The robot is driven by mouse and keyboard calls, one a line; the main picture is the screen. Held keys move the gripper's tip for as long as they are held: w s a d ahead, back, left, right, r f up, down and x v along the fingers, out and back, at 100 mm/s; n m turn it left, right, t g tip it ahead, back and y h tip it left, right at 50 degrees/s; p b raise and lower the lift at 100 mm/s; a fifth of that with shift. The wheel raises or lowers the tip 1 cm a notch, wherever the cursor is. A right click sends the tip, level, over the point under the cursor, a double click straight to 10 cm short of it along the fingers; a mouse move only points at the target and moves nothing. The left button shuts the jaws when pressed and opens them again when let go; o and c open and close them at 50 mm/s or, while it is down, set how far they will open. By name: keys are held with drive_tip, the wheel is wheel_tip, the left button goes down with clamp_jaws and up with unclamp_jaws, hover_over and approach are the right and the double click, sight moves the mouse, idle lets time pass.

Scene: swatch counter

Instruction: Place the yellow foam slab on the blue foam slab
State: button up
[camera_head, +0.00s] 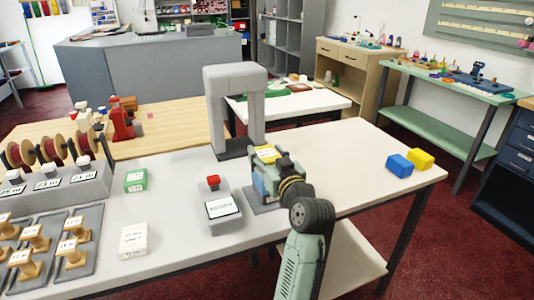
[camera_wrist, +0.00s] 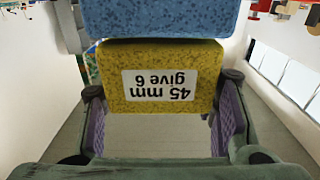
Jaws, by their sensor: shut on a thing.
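The yellow foam slab (camera_wrist: 110,72) has a speckled face and a white label reading "45 mm give 6", upside down in the wrist view. My gripper (camera_wrist: 160,106) has its purple pads at the slab's two sides and is shut on it. The blue foam slab (camera_wrist: 165,17) lies along the yellow slab's edge, with a dark line between them; whether they touch is unclear. In the head view the yellow slab (camera_head: 264,152) is above the blue slab (camera_head: 272,178), over a grey base. My gripper (camera_head: 284,168) partly hides both there.
A grey arch-shaped stand (camera_head: 236,75) rises just behind my gripper. A grey device with a red button (camera_head: 222,208) stands to the left. Small blue (camera_head: 399,166) and yellow (camera_head: 421,159) blocks sit at the right end of the table. The tabletop between is clear.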

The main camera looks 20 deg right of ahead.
drive_tip(key=shift+f, duration=0.2)
drive_tip(key=o, duration=1)
drive_tip(key=shift+o, duration=0.2)
drive_tip(key=shift+r, duration=0.25)
drive_tip(key=s+b, duration=0.3)
drive_tip(key=s, duration=0.9)
drive_tip(key=shift+d, duration=0.2)
